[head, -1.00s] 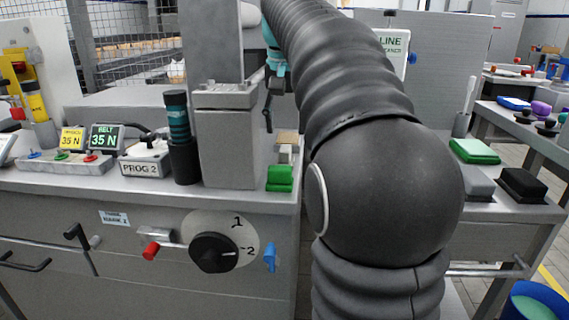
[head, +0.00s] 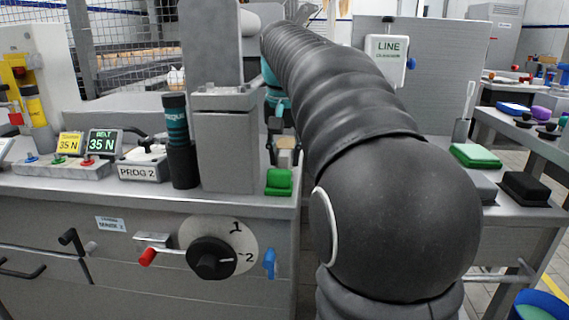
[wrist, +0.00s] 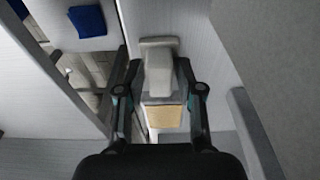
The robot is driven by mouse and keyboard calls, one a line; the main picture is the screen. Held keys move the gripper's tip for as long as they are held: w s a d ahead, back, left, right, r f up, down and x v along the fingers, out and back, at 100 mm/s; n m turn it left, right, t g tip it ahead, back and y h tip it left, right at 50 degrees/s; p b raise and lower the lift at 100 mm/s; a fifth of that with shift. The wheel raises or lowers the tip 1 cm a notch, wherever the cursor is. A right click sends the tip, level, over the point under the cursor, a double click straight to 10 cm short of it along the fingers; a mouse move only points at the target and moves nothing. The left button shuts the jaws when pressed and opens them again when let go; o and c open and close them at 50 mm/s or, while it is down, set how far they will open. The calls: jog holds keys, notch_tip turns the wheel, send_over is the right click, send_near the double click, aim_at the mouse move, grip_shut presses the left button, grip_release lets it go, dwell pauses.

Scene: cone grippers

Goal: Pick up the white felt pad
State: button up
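A pale, off-white block (wrist: 158,72), which looks like the white felt pad, shows between the fingers in the wrist view. A wider pale piece caps its far end, and a tan-faced block (wrist: 164,117) lies at its near end. My gripper (wrist: 154,58) is open around the pale block, with a gap on the left; I cannot tell whether the right finger touches it. In the head view my gripper (head: 285,143) is at the bench's right edge, beside the grey post, just behind the green block (head: 279,182). My arm hides much of that area.
The grey post (head: 225,145) stands close on the left of my gripper. A control knob (head: 211,258) is on the bench front. A side bench at right holds a green pad (head: 475,155) and a black block (head: 524,187). A blue pad (wrist: 87,21) shows in the wrist view.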

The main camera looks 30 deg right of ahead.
aim_at(285, 151)
grip_shut()
jog(key=shift+r, duration=0.15)
jog(key=shift+r, duration=0.6)
notch_tip(285, 151, up, 3)
jog(key=shift+f+p, duration=0.1)
jog(key=shift+p, duration=0.6)
jog(key=s+d+r+p, duration=0.2)
jog(key=s+d+r, duration=0.4)
jog(key=d, duration=0.3)
jog(key=shift+s+d+r, duration=0.2)
jog(key=shift+d+r, duration=0.15)
jog(key=shift+d, duration=0.05)
jog(key=shift+c, duration=1.9)
grip_release()
grip_shut()
